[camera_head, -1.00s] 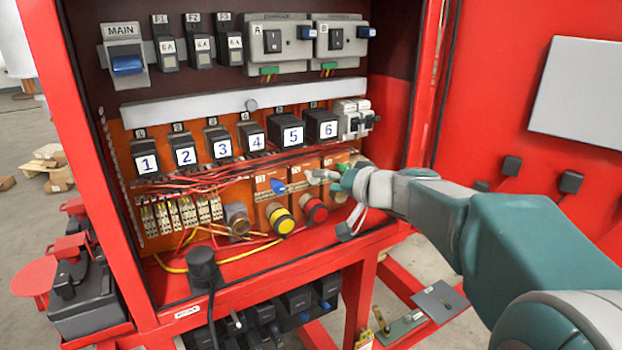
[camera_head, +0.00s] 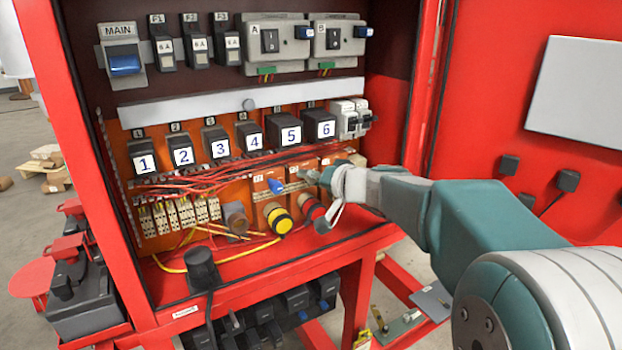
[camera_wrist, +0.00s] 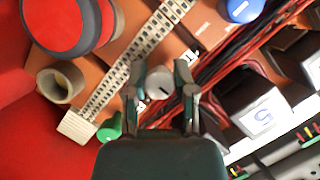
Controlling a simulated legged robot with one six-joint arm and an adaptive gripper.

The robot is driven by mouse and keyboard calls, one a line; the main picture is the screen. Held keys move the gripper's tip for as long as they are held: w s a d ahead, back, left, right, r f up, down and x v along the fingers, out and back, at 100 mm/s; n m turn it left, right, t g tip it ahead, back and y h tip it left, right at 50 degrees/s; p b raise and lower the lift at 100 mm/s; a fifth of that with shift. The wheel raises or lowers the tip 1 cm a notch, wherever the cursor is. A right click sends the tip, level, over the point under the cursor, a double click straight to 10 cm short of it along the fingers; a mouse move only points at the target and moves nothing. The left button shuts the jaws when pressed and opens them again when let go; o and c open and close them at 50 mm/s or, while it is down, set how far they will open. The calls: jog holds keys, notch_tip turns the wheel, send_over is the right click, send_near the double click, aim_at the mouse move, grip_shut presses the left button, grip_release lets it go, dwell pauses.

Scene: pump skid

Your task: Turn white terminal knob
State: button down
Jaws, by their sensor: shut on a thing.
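The white terminal knob (camera_wrist: 160,85), with a dark slot line on its face, sits between my gripper's fingers in the wrist view. My gripper (camera_wrist: 160,72) is closed around it, with one finger on each side. In the head view my gripper (camera_head: 322,178) is at the lower right of the orange panel, and it mostly hides the knob there. The knob stands beside a pale terminal strip (camera_wrist: 120,80).
A green knob (camera_wrist: 110,128) is close to my gripper's left side in the wrist view. A blue knob (camera_head: 276,187), a yellow button (camera_head: 279,220) and a red button (camera_head: 310,210) are nearby. Red wires (camera_head: 215,172) run above. The cabinet's red frame (camera_head: 413,110) stands to the right.

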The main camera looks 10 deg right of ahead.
jog(key=shift+f+m, duration=0.1)
jog(key=shift+m, duration=0.2)
jog(key=m+y, duration=0.2)
jog(key=m, duration=0.1)
jog(key=m+t+y, duration=0.1)
jog(key=m, duration=0.3)
jog(key=shift+f, duration=0.1)
jog(key=m, duration=0.2)
jog(key=m+t+y, duration=0.1)
jog(key=m, duration=0.1)
jog(key=shift+m+t, duration=1.2)
jog(key=shift+m, duration=1.3)
jog(key=shift+f+m, duration=0.1)
jog(key=shift+m, duration=0.2)
jog(key=shift+c, duration=2.2)
grip_release()
jog(key=shift+w, duration=0.1)
jog(key=shift+r, duration=0.2)
